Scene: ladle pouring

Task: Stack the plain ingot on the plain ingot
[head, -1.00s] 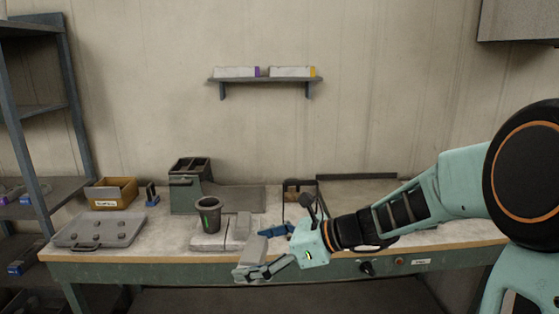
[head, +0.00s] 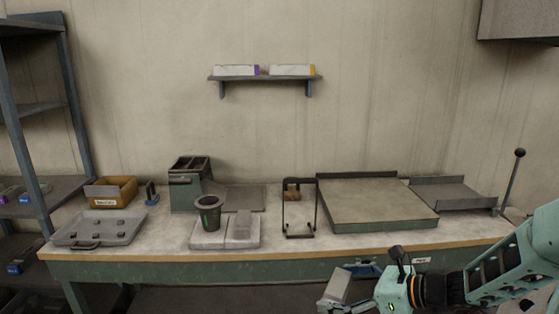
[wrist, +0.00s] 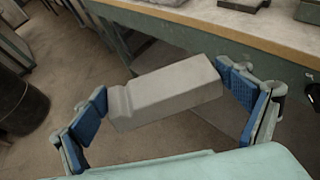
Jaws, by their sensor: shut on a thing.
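My gripper (wrist: 165,98) is shut on a plain grey ingot (wrist: 165,92), a tapered block with its ends between the blue finger pads. In the head view the held ingot (head: 337,286) is in front of the bench, below its front edge and at the lower right. The ingot is clear of the bench top. A pale grey block (head: 242,226) sits on a light grey slab (head: 212,242) on the bench, right of a dark cup; it may be the other plain ingot, but I cannot tell for sure.
The dark cup (head: 207,212) stands on the slab's left part. A black wire frame (head: 300,212), a large flat plate (head: 375,205) and a shallow tray (head: 452,194) stand to the right. The bench front edge (head: 150,254) lies between the held ingot and these.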

